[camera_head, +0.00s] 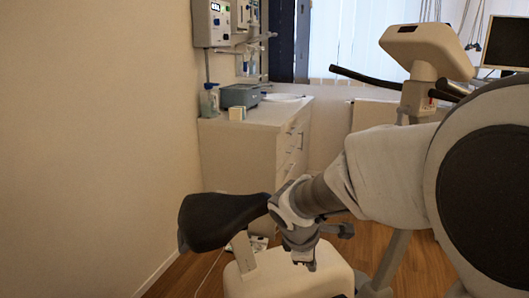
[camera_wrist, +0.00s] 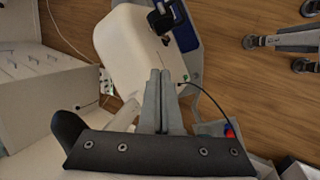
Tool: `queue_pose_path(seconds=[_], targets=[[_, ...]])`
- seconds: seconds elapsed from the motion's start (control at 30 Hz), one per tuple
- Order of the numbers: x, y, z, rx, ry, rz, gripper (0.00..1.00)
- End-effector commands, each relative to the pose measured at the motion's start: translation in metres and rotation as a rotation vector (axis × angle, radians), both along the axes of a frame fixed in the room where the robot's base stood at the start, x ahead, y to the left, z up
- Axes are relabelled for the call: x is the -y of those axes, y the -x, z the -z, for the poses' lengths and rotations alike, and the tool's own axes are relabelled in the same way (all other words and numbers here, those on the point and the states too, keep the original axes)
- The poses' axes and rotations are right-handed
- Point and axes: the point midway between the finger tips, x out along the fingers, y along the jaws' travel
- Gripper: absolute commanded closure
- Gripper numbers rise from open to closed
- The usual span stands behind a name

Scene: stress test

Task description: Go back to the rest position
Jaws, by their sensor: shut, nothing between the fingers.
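My gripper (camera_head: 303,258) is at the end of my wrapped arm in the head view, pointing down beside the exercise bike's black saddle (camera_head: 222,218). In the wrist view my gripper (camera_wrist: 160,76) has its two grey fingers together, with nothing between them. Below the fingertips lies the white body of the bike (camera_wrist: 122,50), which also shows in the head view (camera_head: 290,278). Whether the fingers touch the bike cannot be told.
A white drawer cabinet (camera_head: 240,165) with bottles and a blue-grey device (camera_head: 240,95) stands against the left wall. The bike's console (camera_head: 425,50) and handlebar (camera_head: 365,80) rise behind my arm.

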Motion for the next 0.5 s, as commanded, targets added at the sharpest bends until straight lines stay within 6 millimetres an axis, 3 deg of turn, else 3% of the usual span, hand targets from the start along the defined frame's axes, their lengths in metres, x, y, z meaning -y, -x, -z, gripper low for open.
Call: queue_pose_path(seconds=[0.03,0.2,0.5], targets=[[0.009,0.012,-0.015,0.030,-0.040,0.081,1.00],[0.028,0.055,-0.049,0.107,-0.187,0.347,1.00],[0.044,0.134,-0.085,0.219,-0.475,0.785,1.00]])
